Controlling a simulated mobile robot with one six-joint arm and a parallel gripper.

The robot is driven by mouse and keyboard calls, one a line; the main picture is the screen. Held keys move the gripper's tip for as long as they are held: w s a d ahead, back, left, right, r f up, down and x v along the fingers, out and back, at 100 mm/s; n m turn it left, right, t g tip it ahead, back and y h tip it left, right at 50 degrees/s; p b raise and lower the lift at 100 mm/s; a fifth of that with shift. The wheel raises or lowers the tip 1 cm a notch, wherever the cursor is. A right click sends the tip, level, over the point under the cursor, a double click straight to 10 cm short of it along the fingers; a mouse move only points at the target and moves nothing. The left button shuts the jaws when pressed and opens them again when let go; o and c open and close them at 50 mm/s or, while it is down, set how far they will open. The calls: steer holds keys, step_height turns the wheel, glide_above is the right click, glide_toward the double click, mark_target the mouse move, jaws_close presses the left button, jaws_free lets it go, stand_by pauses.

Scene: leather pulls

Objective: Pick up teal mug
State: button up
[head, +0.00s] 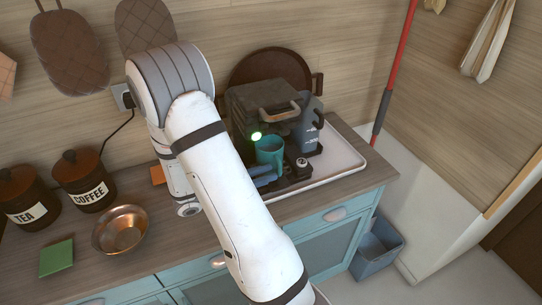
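The teal mug (270,151) stands upright on the tray on the counter, in front of a dark ridged appliance. My white arm crosses the middle of the view and passes just left of the mug. The mug's lower part is hidden by these parts. I cannot tell whether they touch it.
The white tray (342,167) also holds the dark appliance (258,98) and a blue-grey container (309,125). A round brown tray (285,62) leans behind. A copper bowl (121,230), a green square (57,257) and TEA (24,193) and COFFEE (84,180) canisters stand left. A grey bin (377,250) sits lower right.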

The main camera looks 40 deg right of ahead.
mark_target(278, 170)
steer(key=p+x, duration=0.1)
steer(key=x, duration=0.4)
steer(key=shift+w+f, duration=0.1)
steer(key=shift+f, duration=0.05)
steer(key=shift+c, duration=0.4)
jaws_close()
